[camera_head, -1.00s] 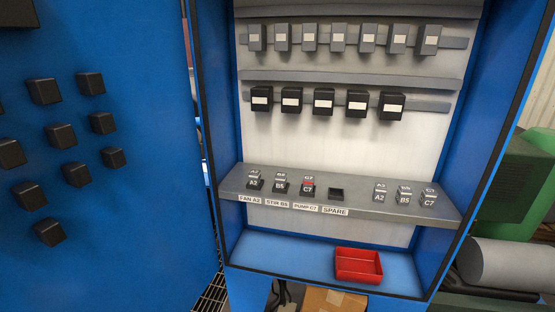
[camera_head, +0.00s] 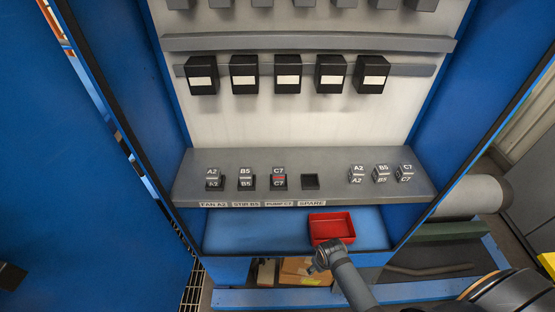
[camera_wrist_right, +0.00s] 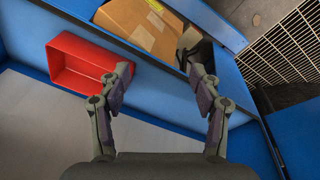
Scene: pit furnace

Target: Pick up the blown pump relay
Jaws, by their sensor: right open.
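The pump relay (camera_head: 278,179), marked C7 with a red band, sits in the socket labelled PUMP C7 on the grey shelf. It stands between the STIR B5 relay (camera_head: 246,178) and the empty SPARE socket (camera_head: 310,182). My right gripper (camera_head: 322,260) is in front of and below the shelf, just below the red tray, apart from the relay. In the right wrist view it is open and empty (camera_wrist_right: 160,78). The wrist view does not show the relay. My left gripper is not in view.
A red tray (camera_head: 331,227) lies on the blue cabinet floor; it also shows in the wrist view (camera_wrist_right: 82,65). Several loose grey relays (camera_head: 381,173) stand on the shelf's right. The FAN A2 relay (camera_head: 213,180) is at its left. Black breakers (camera_head: 287,75) hang above.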

